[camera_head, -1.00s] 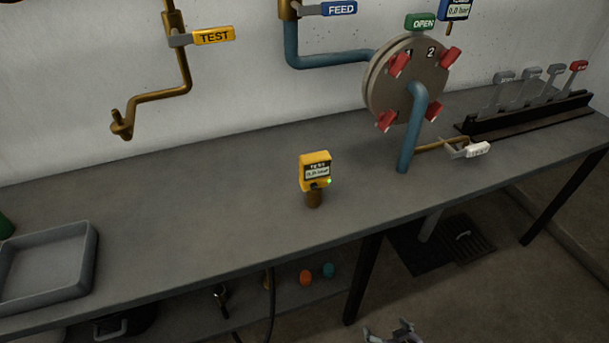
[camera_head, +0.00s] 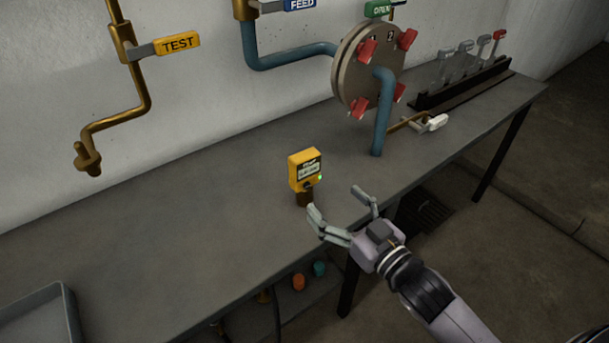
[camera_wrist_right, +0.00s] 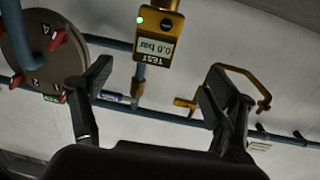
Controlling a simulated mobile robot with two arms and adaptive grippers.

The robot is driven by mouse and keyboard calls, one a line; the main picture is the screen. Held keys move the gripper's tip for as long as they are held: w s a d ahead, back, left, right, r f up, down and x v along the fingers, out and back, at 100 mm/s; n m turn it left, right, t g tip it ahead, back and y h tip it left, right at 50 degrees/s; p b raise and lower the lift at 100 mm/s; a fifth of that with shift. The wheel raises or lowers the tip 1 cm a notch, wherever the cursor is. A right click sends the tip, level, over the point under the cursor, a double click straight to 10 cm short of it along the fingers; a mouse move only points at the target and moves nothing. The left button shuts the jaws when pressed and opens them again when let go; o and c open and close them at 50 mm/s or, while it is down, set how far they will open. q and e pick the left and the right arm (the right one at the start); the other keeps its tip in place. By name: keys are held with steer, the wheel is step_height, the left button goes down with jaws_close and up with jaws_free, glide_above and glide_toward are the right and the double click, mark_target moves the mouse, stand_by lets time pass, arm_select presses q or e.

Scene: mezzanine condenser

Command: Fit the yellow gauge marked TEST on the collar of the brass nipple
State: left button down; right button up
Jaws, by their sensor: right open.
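The yellow gauge marked TEST (camera_head: 305,168) stands upright on the bench on a short brass stub, its display and a green light facing me. It shows upside down in the right wrist view (camera_wrist_right: 158,38), reading 0.0 bar. A brass nipple with a collar (camera_head: 88,160) ends the bent brass pipe below the yellow TEST tag, on the wall at left. My right gripper (camera_head: 338,203) is open and empty, just right of and nearer than the gauge, its fingers pointing toward it. In the wrist view the gauge lies beyond the gap between the fingers. My left gripper is not in view.
A round flanged plate with red clamps (camera_head: 358,68) and a blue pipe (camera_head: 384,115) stand right of the gauge. A grey tray (camera_head: 45,312) lies at lower left. The bench top (camera_head: 190,215) between gauge and tray is clear.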

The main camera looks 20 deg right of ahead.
mark_target(309, 172)
steer(key=x, duration=0.7)
steer(key=shift+w+a+p, duration=0.1)
steer(key=shift+w+p, duration=0.15)
steer(key=shift+p, duration=0.05)
steer(key=x, duration=0.4)
steer(key=shift+w+d+p, duration=0.25)
steer(key=shift+d+p, duration=0.05)
steer(key=shift+d, duration=0.05)
steer(key=shift+w+a, duration=0.15)
steer(key=shift+w, duration=0.3)
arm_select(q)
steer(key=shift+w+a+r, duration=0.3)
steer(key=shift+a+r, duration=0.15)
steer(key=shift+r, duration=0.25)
arm_select(e)
steer(key=shift+s, duration=0.1)
steer(key=shift+c, duration=0.6)
steer(key=c, duration=1.4)
steer(key=shift+r, duration=0.15)
